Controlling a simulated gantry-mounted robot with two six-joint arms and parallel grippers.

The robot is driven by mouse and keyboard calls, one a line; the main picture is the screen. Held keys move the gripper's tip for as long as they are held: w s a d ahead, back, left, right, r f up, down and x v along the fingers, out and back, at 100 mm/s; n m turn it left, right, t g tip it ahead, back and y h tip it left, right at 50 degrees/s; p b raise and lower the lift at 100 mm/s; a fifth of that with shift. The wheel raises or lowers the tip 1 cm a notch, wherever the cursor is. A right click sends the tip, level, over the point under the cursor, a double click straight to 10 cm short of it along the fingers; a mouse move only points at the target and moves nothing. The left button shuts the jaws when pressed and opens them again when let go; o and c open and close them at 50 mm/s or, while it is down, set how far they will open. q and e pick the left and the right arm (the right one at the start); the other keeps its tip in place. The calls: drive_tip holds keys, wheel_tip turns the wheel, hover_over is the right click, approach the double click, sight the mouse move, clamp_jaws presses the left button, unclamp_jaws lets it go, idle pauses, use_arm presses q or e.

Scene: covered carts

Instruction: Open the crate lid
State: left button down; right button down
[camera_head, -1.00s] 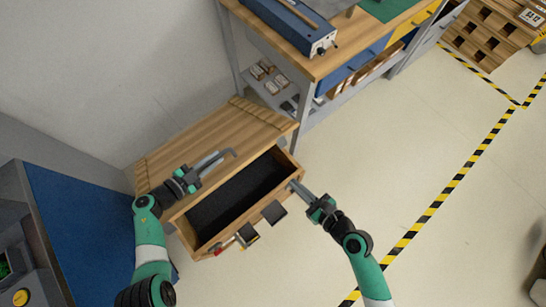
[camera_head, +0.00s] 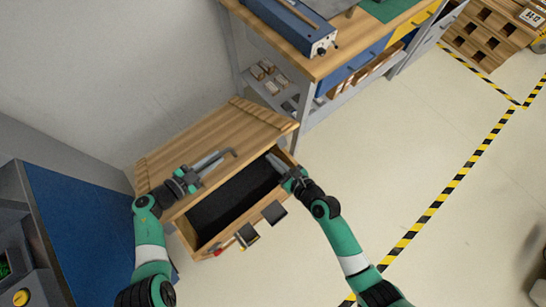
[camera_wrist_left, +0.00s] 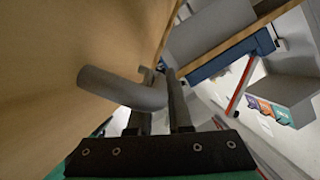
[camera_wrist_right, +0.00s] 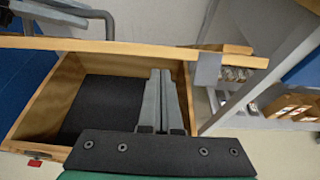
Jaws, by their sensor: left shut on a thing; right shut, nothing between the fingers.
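The wooden crate (camera_head: 196,243) stands open on the floor, its dark interior (camera_head: 232,194) showing. Its planked lid (camera_head: 205,135) is raised along the back side and appears nearly edge-on in the right wrist view (camera_wrist_right: 150,48). My left gripper (camera_head: 197,174) is shut on the grey lid handle (camera_head: 221,157), a bent bar that also shows in the left wrist view (camera_wrist_left: 120,88). My right gripper (camera_head: 273,163) is shut and empty, with its fingers over the crate's right end, close to the lid's lower side. Whether they touch the lid is unclear.
Two dark latch plates (camera_head: 274,211) hang on the crate's front. A wooden-topped workbench (camera_head: 310,65) stands close behind the crate on the right. A blue-topped unit (camera_head: 85,225) stands to the left. The floor (camera_head: 385,150) to the right is clear.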

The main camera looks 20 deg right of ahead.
drive_tip(key=shift+w+r, duration=0.15)
drive_tip(key=shift+r, duration=0.1)
